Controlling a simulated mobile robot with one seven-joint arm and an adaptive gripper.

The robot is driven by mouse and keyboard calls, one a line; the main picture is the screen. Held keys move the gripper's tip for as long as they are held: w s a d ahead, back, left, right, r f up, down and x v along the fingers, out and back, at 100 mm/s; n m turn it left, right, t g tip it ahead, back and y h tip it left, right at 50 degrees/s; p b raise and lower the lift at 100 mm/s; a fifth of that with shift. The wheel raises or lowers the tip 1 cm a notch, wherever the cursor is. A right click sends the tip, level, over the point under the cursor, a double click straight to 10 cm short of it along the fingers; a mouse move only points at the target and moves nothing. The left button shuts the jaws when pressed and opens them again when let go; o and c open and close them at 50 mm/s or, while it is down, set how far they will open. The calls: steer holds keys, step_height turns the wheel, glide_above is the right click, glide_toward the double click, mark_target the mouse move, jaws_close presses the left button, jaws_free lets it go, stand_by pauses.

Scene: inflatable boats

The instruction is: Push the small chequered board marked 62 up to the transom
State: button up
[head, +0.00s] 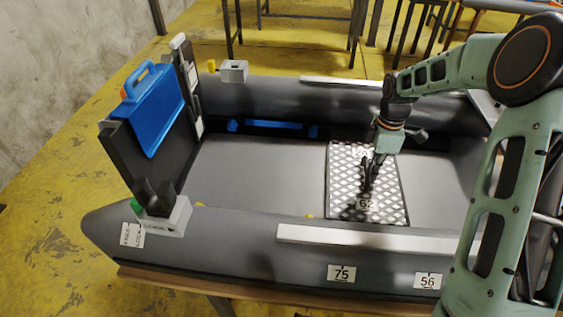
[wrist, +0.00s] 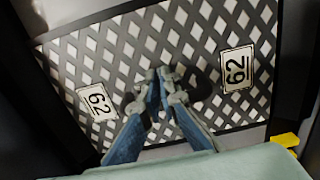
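The small chequered board (head: 386,197) lies on the boat's floor, right of its middle in the head view. It has a black and white diamond pattern and two labels reading 62, and it fills much of the wrist view (wrist: 125,42). The dark transom (head: 170,162) stands at the left end of the boat, with bare floor between it and the board. My gripper (head: 371,180) points down over the middle of the board. In the wrist view its fingertips (wrist: 161,80) are together with nothing held. I cannot tell whether they touch the board.
A blue case (head: 153,108) hangs on the transom. Grey side tubes (head: 200,250) flank the floor, with white strips (head: 370,240) on top. A blue item (head: 270,128) lies along the far side. The grey floor (head: 255,172) left of the board is clear. A yellow piece (wrist: 286,140) shows beside the board.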

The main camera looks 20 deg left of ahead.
steer(key=shift+s+a+p, duration=0.2)
steer(key=shift+s+a, duration=0.65)
steer(key=shift+a, duration=3.45)
steer(key=shift+s+a+p, duration=0.25)
steer(key=shift+s+a, duration=0.6)
steer(key=shift+a, duration=3.4)
steer(key=shift+s+a+p, duration=0.2)
steer(key=shift+s+a, duration=0.65)
steer(key=shift+a, duration=3.45)
steer(key=shift+w+d+r, duration=0.1)
steer(key=shift+w+d, duration=0.1)
steer(key=shift+d, duration=0.8)
step_height(320, 180, up, 9)
steer(key=p, duration=0.7)
